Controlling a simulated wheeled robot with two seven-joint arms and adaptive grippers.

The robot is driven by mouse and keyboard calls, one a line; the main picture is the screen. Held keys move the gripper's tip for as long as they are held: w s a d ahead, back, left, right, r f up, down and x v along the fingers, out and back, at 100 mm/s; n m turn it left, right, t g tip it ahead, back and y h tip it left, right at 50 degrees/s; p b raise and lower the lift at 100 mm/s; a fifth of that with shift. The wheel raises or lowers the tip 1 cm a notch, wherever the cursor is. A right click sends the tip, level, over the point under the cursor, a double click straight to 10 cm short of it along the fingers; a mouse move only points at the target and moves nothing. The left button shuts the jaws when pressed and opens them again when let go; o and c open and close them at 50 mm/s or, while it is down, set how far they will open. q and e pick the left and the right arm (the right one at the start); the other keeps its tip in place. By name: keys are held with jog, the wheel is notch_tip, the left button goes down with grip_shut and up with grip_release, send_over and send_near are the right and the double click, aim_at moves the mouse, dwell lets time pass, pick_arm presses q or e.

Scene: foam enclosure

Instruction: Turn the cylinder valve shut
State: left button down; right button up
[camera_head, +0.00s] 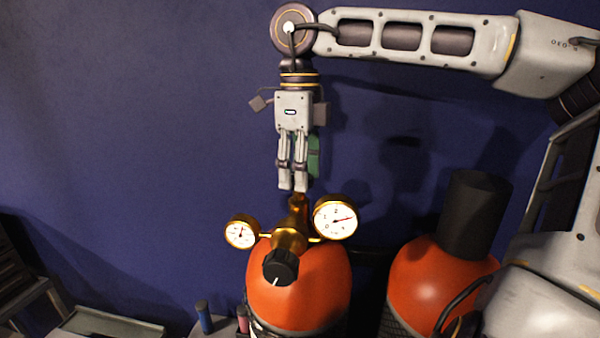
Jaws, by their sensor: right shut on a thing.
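An orange gas cylinder (300,290) stands at the lower middle with a brass valve and regulator (290,235) on top. Two round white-faced gauges, a left one (241,232) and a right one (335,218), sit on either side of it. A black knob (281,267) with a white mark faces me. My right gripper (293,183) points straight down above the brass valve. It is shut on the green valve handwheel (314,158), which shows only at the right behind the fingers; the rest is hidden. My left gripper is out of view.
A second orange cylinder (420,282) with a black cap (474,215) stands to the right. A small blue cylinder (204,316) and a grey tray (105,326) are at the bottom left. The blue wall (130,120) is behind; the space left of the gripper is clear.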

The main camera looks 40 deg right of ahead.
jog(key=m+b, duration=0.1)
jog(key=m, duration=0.6)
jog(key=shift+b, duration=0.35)
jog(key=m, duration=0.3)
jog(key=shift+m+b, duration=0.3)
jog(key=shift+b, duration=0.1)
jog(key=shift+a+r+m+b, duration=0.1)
jog(key=shift+m+b, duration=0.25)
jog(key=shift+m, duration=1.25)
jog(key=o, duration=1)
